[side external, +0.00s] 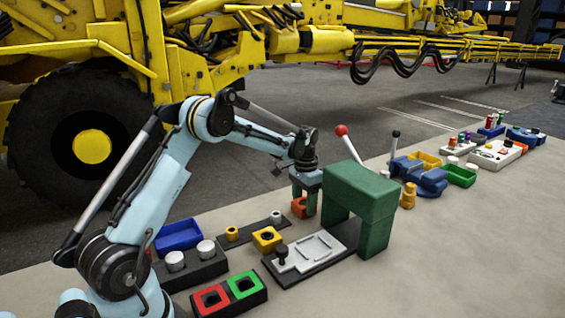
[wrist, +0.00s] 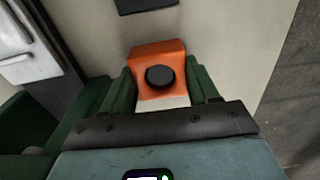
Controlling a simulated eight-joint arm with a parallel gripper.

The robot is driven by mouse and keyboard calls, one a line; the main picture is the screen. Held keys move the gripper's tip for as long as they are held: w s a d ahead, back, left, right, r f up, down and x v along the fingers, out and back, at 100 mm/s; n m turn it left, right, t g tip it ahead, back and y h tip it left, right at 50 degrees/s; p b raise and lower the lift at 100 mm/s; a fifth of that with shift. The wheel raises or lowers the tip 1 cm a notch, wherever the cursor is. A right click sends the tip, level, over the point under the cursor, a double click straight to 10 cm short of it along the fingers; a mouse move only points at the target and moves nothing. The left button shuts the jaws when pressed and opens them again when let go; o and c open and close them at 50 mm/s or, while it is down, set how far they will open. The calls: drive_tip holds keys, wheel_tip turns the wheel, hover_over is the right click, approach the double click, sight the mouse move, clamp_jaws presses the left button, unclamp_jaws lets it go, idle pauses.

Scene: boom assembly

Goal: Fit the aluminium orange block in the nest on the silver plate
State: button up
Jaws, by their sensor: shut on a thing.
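The orange block (side external: 299,207) is between the green fingers of my gripper (side external: 304,204), in the side view. In the wrist view the block (wrist: 158,53) shows an orange top, a round black feature on its face and a pale lower edge. My gripper (wrist: 161,86) is shut on it, one finger on each side. The silver plate (side external: 302,257) lies on a dark base, with a recessed outline on it and a black knob at its left end. The block is behind the plate, apart from it. The plate's edge also shows in the wrist view (wrist: 28,62).
A green arch (side external: 368,205) stands over the plate's right end, close to my gripper. A yellow block (side external: 267,239), a dark rail (side external: 250,231) and red and green frames (side external: 228,294) are to the left. A red-knobbed lever (side external: 342,131) stands behind the arch.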

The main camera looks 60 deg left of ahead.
sight(304, 204)
drive_tip(key=shift+r, duration=1.7)
wheel_tip(304, 204, up, 16)
drive_tip(key=s+d+r, duration=0.2)
drive_tip(key=s+d, duration=0.2)
drive_tip(key=d, duration=0.6)
drive_tip(key=s+d+f, duration=0.1)
drive_tip(key=s+d, duration=0.3)
drive_tip(key=d, duration=0.1)
drive_tip(key=shift+s+d+f, duration=0.15)
drive_tip(key=shift+f, duration=3.95)
drive_tip(key=shift+s+d+f, duration=0.1)
drive_tip(key=shift+f, duration=3.95)
drive_tip(key=shift+f, duration=1)
